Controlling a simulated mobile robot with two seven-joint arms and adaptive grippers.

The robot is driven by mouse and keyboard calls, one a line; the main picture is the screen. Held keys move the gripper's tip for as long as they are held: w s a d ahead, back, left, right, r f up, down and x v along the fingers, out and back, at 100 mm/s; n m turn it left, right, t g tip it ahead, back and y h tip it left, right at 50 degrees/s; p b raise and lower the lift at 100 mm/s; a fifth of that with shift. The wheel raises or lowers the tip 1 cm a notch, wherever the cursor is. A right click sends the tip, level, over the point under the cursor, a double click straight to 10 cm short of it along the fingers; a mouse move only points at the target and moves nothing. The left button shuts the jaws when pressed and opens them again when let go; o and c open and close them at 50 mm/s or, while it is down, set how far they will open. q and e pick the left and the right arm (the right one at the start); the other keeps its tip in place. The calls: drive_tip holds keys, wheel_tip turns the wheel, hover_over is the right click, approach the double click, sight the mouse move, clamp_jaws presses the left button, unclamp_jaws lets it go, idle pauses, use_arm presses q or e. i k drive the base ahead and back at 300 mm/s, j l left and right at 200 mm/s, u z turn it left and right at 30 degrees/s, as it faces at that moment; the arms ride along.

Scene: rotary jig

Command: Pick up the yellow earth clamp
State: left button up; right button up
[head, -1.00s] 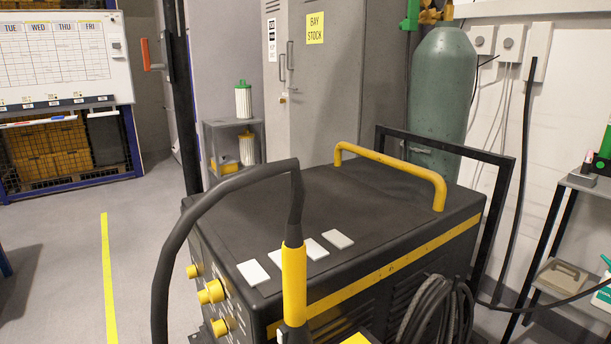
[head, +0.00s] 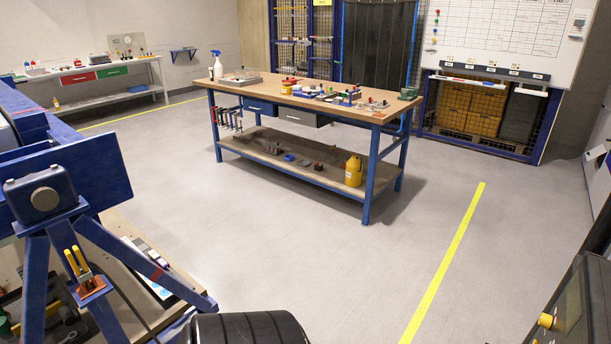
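A small clamp with two yellow handles (head: 76,262) and a copper-orange lower part sits on a leg of the blue stand (head: 40,270) at the lower left of the head view. Its handles point up and stand slightly apart. It looks like the earth clamp, but it is small here and its grip on the leg is hard to make out. Neither of my grippers is recognisable in the view, so their distance from the clamp does not show.
A blue workbench with a wooden top (head: 345,97) stands mid-room, holding tools and a spray bottle (head: 217,64). Grey floor (head: 300,240) lies open before it, with a yellow line (head: 445,262) at right. A dark machine corner (head: 575,310) shows at lower right.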

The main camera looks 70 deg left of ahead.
sight(82, 272)
drive_tip(key=u, duration=3.75)
